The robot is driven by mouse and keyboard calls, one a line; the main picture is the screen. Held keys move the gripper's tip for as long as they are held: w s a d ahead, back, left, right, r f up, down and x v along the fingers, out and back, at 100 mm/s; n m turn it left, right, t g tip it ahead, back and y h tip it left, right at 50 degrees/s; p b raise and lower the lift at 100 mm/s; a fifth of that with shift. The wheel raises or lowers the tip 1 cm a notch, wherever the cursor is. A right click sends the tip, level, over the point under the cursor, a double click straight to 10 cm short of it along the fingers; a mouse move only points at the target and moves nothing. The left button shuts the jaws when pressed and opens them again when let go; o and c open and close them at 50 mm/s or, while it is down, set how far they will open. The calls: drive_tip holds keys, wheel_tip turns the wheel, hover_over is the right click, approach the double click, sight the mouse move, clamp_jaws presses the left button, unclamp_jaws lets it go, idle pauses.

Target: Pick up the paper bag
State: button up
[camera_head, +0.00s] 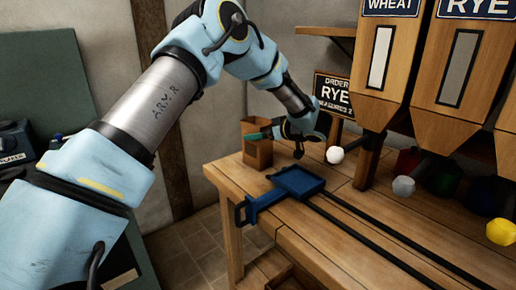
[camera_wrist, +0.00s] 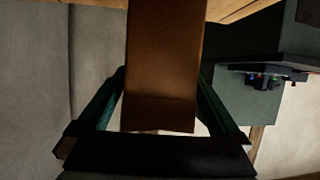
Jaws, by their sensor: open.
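The brown paper bag (camera_head: 257,153) stands upright at the far left corner of the wooden bench in the head view. My gripper (camera_head: 260,136) reaches in from the right at the bag's upper part, with a green finger showing across it. In the wrist view the bag (camera_wrist: 163,65) fills the middle, between the two green fingers (camera_wrist: 160,85). The fingers are open, one on each side of the bag. Whether either finger touches it I cannot tell.
A blue sliding tray (camera_head: 298,180) on dark rails lies on the bench (camera_head: 345,235) in front of the bag. Wooden wheat and rye hoppers (camera_head: 458,75) with coloured knobs stand at right. An order sign (camera_head: 333,94) reading RYE is behind my gripper.

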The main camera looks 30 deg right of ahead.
drive_tip(key=p+x, duration=0.1)
drive_tip(key=x, duration=0.3)
drive_tip(key=shift+w+f+p, duration=0.15)
drive_tip(key=shift+w+p, duration=0.1)
drive_tip(key=shift+p, duration=0.15)
drive_tip(key=c, duration=1.2)
